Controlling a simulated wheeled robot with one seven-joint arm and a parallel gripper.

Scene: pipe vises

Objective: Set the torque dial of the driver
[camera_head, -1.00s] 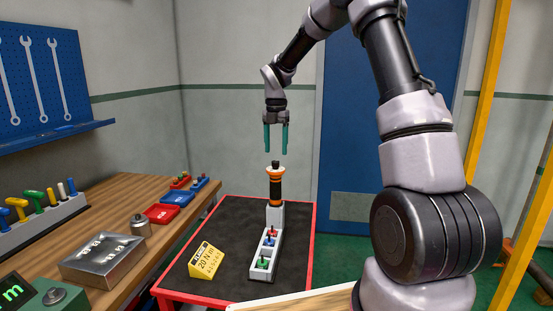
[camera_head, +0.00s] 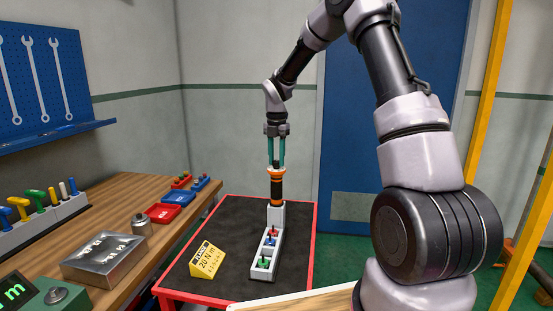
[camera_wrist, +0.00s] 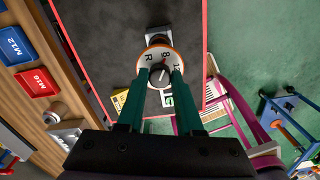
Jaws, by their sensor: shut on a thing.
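The driver (camera_head: 277,190) stands upright in a light grey holder, with a black body and orange bands. Its dial ring (camera_wrist: 153,54) is white with an orange rim and shows R, 8 and 12 in the wrist view. A dark knob (camera_wrist: 160,75) with a reddish pointer line is at its middle; the line points toward the 8 side. My gripper (camera_head: 276,162) points straight down over the driver, its teal fingers shut on the knob from both sides. A yellow sign (camera_head: 207,260) reading 20 N m stands on the mat left of the driver.
The grey holder (camera_head: 263,274) has red, blue and green pieces. The dark mat (camera_head: 230,225) has a red edge. A wooden bench on the left carries a metal box (camera_head: 104,259), a steel weight (camera_head: 141,225), red and blue trays, and colored handles. The air around the driver is clear.

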